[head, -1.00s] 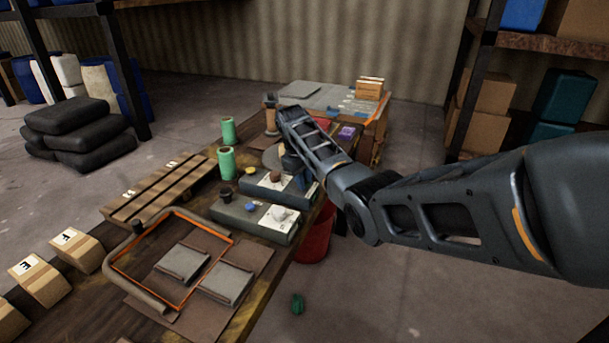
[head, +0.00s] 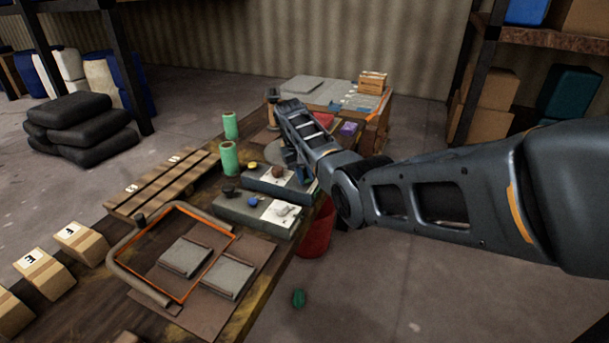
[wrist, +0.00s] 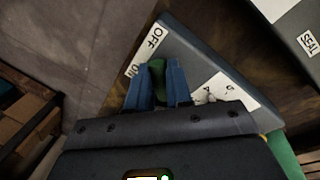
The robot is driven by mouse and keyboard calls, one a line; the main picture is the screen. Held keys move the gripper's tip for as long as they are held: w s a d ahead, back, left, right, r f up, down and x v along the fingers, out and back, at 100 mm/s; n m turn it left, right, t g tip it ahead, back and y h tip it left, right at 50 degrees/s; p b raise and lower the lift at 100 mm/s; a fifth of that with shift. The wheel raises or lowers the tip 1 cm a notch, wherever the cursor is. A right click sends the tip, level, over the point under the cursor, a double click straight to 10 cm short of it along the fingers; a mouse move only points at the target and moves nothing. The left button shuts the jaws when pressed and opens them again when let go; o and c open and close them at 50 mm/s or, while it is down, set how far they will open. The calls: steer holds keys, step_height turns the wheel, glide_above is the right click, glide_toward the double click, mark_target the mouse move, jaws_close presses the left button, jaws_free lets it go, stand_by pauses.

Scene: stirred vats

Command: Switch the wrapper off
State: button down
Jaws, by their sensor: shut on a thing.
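In the wrist view, a grey control box (wrist: 197,62) lies under my gripper, with a white label reading OFF (wrist: 154,37) near one corner. A second, partly hidden label sits beside the left finger. My gripper (wrist: 157,80) has its two blue fingers shut on a dark green handle or knob (wrist: 157,68) at that box. The handle's lower part is hidden between the fingers. In the head view, my gripper (head: 299,171) is partly hidden behind my arm, by two grey control boxes. The far box (head: 262,186) and near box (head: 250,212) carry knobs and white labels.
A second box in the wrist view bears a SEAL label (wrist: 310,42). Two green rolls (head: 229,158) stand left of the boxes. An orange-edged frame (head: 172,252) and grey packs (head: 186,256) lie in front. A red bin (head: 316,232) stands on the floor right of the table.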

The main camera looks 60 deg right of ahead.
steer(key=c, duration=1)
jaws_free()
steer(key=shift+c, duration=0.2)
step_height(320, 180, up, 8)
steer(key=w+a, duration=0.1)
steer(key=shift+f, duration=0.15)
